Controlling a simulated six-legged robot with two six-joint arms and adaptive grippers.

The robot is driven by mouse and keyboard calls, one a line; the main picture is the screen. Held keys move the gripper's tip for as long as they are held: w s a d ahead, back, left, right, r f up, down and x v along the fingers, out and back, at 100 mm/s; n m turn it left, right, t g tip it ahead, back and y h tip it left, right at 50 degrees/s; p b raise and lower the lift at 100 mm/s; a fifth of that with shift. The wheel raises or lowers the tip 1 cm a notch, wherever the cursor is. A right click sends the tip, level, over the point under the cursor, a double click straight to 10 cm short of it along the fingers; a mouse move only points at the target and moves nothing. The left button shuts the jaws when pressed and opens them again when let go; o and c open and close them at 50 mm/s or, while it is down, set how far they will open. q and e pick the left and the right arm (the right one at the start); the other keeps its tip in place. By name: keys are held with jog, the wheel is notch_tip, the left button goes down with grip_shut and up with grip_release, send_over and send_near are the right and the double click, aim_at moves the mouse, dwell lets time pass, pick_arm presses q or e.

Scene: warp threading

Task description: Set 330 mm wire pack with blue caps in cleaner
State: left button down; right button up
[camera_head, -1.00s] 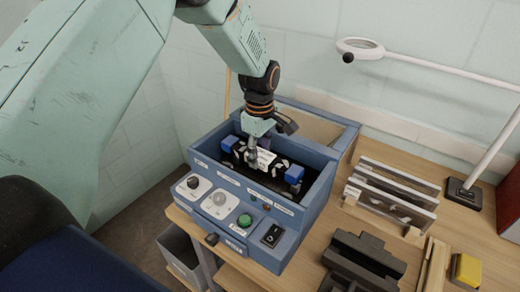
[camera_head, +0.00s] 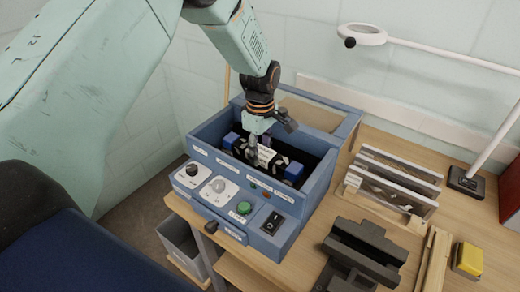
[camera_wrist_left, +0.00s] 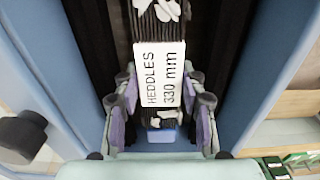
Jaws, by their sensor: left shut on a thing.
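The blue cleaner (camera_head: 217,210) stands on the bench with its tank open at the top. The wire pack, with a white label (camera_wrist_left: 166,73) reading HEDDLES 330 mm, is inside the tank. Its blue caps show at both ends, the right one (camera_head: 294,171) and the left one (camera_head: 230,140). My left gripper (camera_head: 257,150) reaches down into the tank and is shut on the pack around its middle. The gripper fingers stand on both sides of the pack in the left wrist view (camera_wrist_left: 160,115). Whether the pack touches the tank floor is hidden. My right gripper is not in view.
A clear-sided rack (camera_head: 395,185) stands right of the cleaner, with a dark grey fixture (camera_head: 365,250) in front of it. A yellow box (camera_head: 468,260) is at the far right. A magnifier lamp (camera_head: 362,35) arches over the back. A bin (camera_head: 182,248) is below left.

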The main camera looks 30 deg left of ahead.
pick_arm(q)
jog(key=shift+a+f, duration=0.15)
jog(key=shift+f, duration=0.15)
jog(key=shift+f, duration=0.15)
dwell(0.3)
jog(key=c, duration=0.7)
grip_release()
notch_tip(320, 180, up, 12)
